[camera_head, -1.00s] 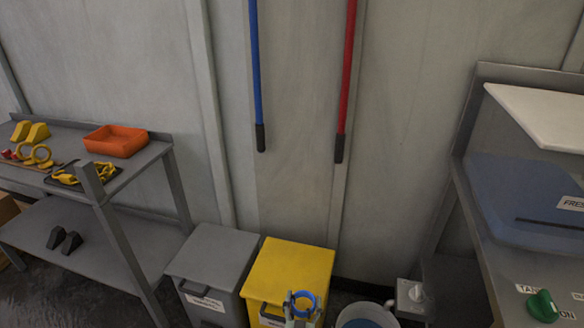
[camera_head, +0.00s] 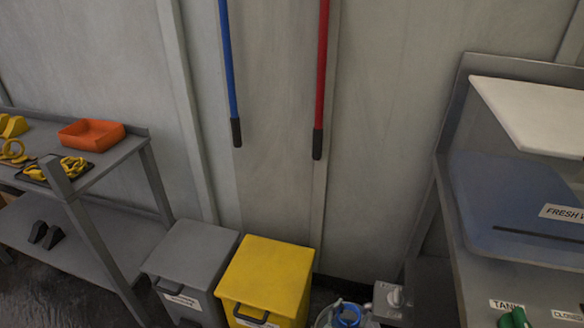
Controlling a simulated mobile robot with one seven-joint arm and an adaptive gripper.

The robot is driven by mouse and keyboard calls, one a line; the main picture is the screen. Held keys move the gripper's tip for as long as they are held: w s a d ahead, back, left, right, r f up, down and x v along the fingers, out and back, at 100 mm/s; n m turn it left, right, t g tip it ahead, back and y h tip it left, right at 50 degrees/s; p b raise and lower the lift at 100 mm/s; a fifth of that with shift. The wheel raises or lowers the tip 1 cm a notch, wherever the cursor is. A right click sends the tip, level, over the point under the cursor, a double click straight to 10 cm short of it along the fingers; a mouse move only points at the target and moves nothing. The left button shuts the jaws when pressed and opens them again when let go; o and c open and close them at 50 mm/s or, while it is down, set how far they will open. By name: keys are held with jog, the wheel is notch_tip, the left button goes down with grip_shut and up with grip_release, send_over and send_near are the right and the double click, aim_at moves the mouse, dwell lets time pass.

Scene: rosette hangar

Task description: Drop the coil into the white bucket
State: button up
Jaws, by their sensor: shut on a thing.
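The coil (camera_head: 352,313) is a small blue ring at the bottom edge of the head view. My gripper (camera_head: 341,312) is shut on it, and only its tip shows. The white bucket (camera_head: 371,319) stands on the floor right of the yellow bin, cut off by the frame's bottom edge. The gripper and coil overlap the bucket in the picture and hide much of it. I cannot tell how high the coil is above the rim.
A yellow bin (camera_head: 268,270) and a grey bin (camera_head: 195,250) stand left of the bucket. A grey box with a white knob (camera_head: 396,297) is close on its right. A bench (camera_head: 480,285) with a blue tank (camera_head: 515,205) flanks the right, a shelf (camera_head: 100,235) the left.

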aim_at(358, 311)
jog(key=shift+m+h, duration=0.4)
jog(key=d+f+b, duration=0.2)
jog(key=f+b, duration=0.1)
jog(key=s+f+b, duration=0.1)
jog(key=f, duration=0.1)
jog(key=shift+d+b, duration=0.3)
jog(key=shift+d, duration=0.1)
jog(key=shift+c, duration=0.2)
jog(key=shift+w+a+f+b, duration=0.15)
jog(key=shift+a+f+b, duration=0.15)
jog(key=shift+f+b, duration=0.3)
jog(key=o, duration=1.9)
jog(key=shift+a, duration=0.1)
jog(key=shift+r, duration=0.1)
notch_tip(358, 311, up, 10)
